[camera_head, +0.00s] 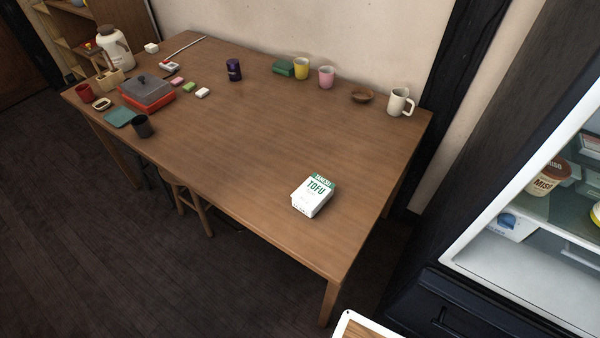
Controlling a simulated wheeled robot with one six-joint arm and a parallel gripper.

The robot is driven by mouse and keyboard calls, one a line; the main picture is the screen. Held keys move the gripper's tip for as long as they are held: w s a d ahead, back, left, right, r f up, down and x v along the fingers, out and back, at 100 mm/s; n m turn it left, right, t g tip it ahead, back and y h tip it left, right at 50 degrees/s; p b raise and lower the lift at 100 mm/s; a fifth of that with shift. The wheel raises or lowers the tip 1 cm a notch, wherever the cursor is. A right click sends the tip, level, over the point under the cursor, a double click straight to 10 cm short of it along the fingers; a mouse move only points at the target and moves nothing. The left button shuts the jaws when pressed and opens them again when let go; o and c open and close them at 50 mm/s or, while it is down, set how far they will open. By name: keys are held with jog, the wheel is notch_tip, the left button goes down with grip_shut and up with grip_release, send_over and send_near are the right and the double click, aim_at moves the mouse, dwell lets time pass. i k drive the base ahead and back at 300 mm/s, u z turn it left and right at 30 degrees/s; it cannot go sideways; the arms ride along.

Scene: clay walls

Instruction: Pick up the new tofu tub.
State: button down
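A white tofu tub (312,197) with a green band and the word TOFU on its top sits on the wooden table (290,150), near the front right edge. Nothing touches it and its top and front side show clearly. My gripper is not in view.
Mugs, a small bowl (362,96) and a dark purple can (233,70) stand along the table's back. A red box with a grey lid (147,93) and a large jug (115,48) crowd the left end. An open fridge (530,230) holding a miso tub (547,176) stands right. The table around the tofu is clear.

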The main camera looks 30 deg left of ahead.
aim_at(312, 195)
jog(key=u, duration=1.25)
